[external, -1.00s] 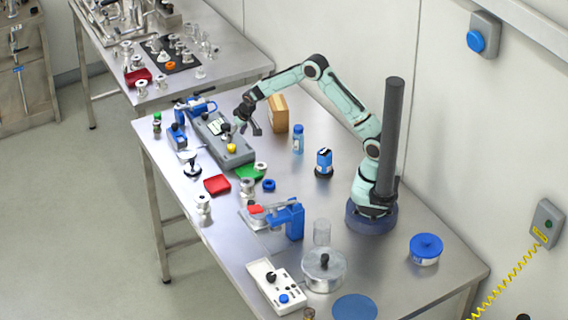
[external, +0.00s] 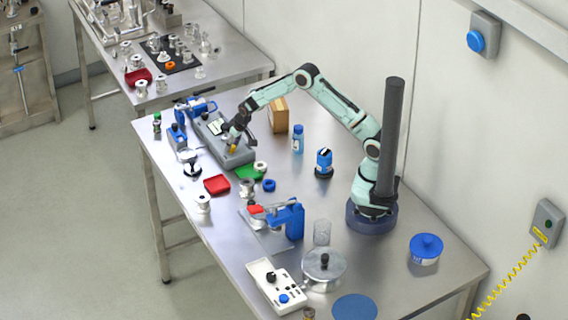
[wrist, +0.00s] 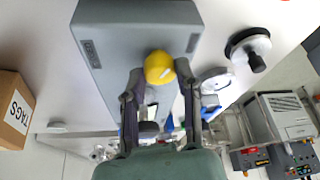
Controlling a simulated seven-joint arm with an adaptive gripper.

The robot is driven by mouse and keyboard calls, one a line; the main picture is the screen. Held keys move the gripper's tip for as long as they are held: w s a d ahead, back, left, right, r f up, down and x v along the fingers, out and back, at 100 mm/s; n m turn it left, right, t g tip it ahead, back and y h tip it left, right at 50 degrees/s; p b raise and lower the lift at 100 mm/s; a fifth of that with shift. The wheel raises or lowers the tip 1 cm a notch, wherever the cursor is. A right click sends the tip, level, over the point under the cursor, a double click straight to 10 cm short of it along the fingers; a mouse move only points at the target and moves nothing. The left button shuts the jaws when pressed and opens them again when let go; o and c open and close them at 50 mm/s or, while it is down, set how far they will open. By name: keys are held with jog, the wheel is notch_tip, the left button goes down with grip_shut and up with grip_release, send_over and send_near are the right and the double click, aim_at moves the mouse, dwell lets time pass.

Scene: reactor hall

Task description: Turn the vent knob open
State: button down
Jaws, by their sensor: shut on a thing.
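A grey control box (external: 237,160) lies toward the far left part of the table, with a yellow knob (external: 233,149) on its top. My gripper (external: 233,142) is over the box, its fingers at the yellow knob. In the wrist view, the yellow knob (wrist: 159,66) sits between the tips of my gripper (wrist: 160,82), which is shut on it. The grey box (wrist: 120,42) fills the upper middle there. A black knob on the same box is mostly hidden by my gripper. I cannot read any label that marks the vent knob.
A cardboard box (external: 279,115) and a blue bottle (external: 298,139) stand to the right of the grey box. A red tray (external: 217,185) and a green mat (external: 250,173) lie in front. A white panel (external: 262,272) with a knob is at the near edge.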

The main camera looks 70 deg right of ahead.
jog(key=m, duration=0.3)
jog(key=shift+a+g+h, duration=0.1)
jog(key=shift+g+h, duration=0.3)
jog(key=c, duration=0.8)
grip_release()
jog(key=v, duration=1.2)
